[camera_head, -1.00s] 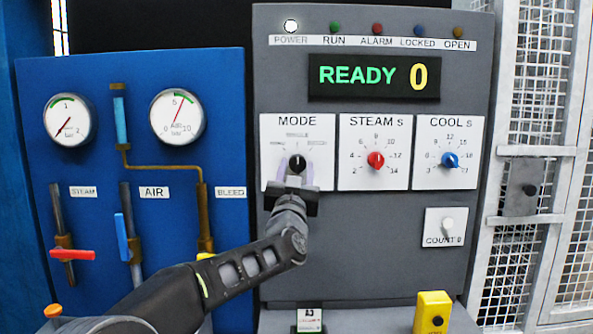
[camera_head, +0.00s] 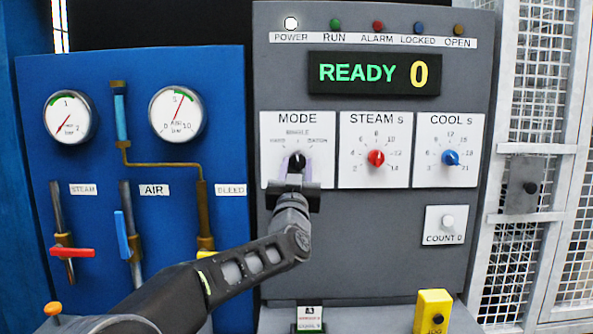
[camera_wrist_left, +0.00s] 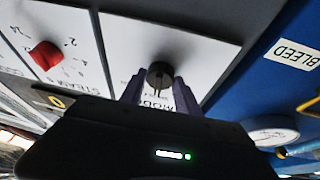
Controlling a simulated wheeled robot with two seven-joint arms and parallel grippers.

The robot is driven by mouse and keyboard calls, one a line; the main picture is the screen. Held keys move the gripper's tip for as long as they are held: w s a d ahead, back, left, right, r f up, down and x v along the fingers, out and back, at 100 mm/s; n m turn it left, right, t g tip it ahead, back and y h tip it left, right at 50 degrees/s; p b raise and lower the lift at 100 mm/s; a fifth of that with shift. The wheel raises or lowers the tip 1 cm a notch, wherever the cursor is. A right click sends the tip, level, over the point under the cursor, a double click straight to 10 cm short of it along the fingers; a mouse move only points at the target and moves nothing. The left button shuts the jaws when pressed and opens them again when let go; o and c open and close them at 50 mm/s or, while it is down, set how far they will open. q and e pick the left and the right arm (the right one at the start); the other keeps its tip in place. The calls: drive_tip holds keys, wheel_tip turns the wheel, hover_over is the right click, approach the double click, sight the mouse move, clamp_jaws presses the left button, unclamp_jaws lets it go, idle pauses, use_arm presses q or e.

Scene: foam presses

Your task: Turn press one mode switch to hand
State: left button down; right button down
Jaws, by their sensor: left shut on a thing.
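The black mode switch (camera_head: 297,161) sits in the middle of the white MODE plate (camera_head: 270,125) on the grey control panel. Small labels stand around it at left, top and right; the top one looks like SINGLE. My left gripper (camera_head: 296,168) comes from below, its two pale fingers on either side of the knob. In the left wrist view the gripper (camera_wrist_left: 157,88) is shut on the mode switch (camera_wrist_left: 160,74). The knob's pointer direction is hard to tell. My right gripper is not in view.
The red steam knob (camera_head: 376,158) and blue cool knob (camera_head: 450,158) are to the right. The display (camera_head: 374,74) reads READY 0, with the white power lamp (camera_head: 291,23) lit above. A blue panel (camera_head: 150,70) with gauges and valves stands left. A mesh fence (camera_head: 545,100) is right.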

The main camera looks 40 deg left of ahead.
use_arm(q)
drive_tip(key=n, duration=0.1)
drive_tip(key=n+g+y+b, duration=0.1)
drive_tip(key=n, duration=0.1)
drive_tip(key=n+y, duration=0.1)
drive_tip(key=n, duration=0.1)
drive_tip(key=shift+w+d+g+b, duration=0.15)
drive_tip(key=shift+d+g+b, duration=0.1)
drive_tip(key=shift+g+b, duration=0.1)
drive_tip(key=n+g+y, duration=0.1)
drive_tip(key=n, duration=0.2)
drive_tip(key=shift+n+y, duration=0.3)
drive_tip(key=shift+n, duration=0.1)
drive_tip(key=shift+r+n+g+y+b, duration=0.15)
drive_tip(key=shift+n+g+y, duration=0.25)
drive_tip(key=shift+n, duration=0.45)
drive_tip(key=shift+n+g+y+b, duration=0.2)
drive_tip(key=shift+n+g, duration=0.35)
drive_tip(key=shift+n, duration=0.3)
drive_tip(key=c, duration=0.9)
unclamp_jaws()
drive_tip(key=shift+w, duration=0.1)
